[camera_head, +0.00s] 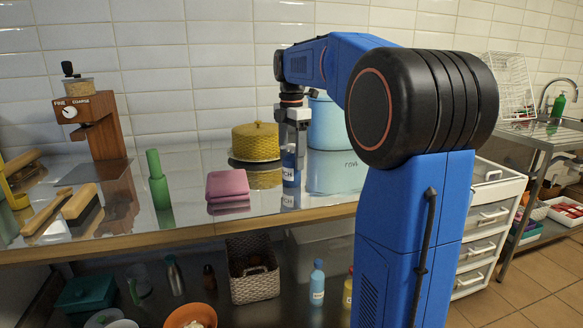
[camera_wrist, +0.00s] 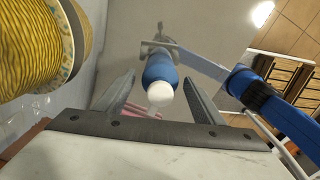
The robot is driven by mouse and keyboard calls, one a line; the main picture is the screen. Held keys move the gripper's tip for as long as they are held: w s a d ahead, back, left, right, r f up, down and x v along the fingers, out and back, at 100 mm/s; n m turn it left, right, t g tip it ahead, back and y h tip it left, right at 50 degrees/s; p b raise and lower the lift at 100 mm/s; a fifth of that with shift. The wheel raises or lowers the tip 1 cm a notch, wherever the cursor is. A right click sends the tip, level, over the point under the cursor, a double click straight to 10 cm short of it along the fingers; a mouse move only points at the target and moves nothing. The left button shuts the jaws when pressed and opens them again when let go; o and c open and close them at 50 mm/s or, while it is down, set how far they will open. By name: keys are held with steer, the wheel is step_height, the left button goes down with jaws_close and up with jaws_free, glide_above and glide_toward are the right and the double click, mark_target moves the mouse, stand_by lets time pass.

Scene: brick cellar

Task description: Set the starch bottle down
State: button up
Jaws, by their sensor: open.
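The starch bottle (camera_head: 290,168) is blue, with a label of which only the last letters show. It stands upright on the shiny counter (camera_head: 330,198), its reflection directly below it. In the wrist view the bottle (camera_wrist: 159,68) shows its white cap towards me and its blue body beyond. My gripper (camera_head: 293,135) points down over the bottle's top. In the wrist view its two fingers (camera_wrist: 158,92) are spread, one on each side of the bottle, with gaps visible. The bottle's cap is hidden behind the gripper in the head view.
The counter's front edge is near.

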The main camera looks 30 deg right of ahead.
step_height(320, 180, up, 7)
steer(key=shift+r, duration=0.2)
stand_by(0.6)
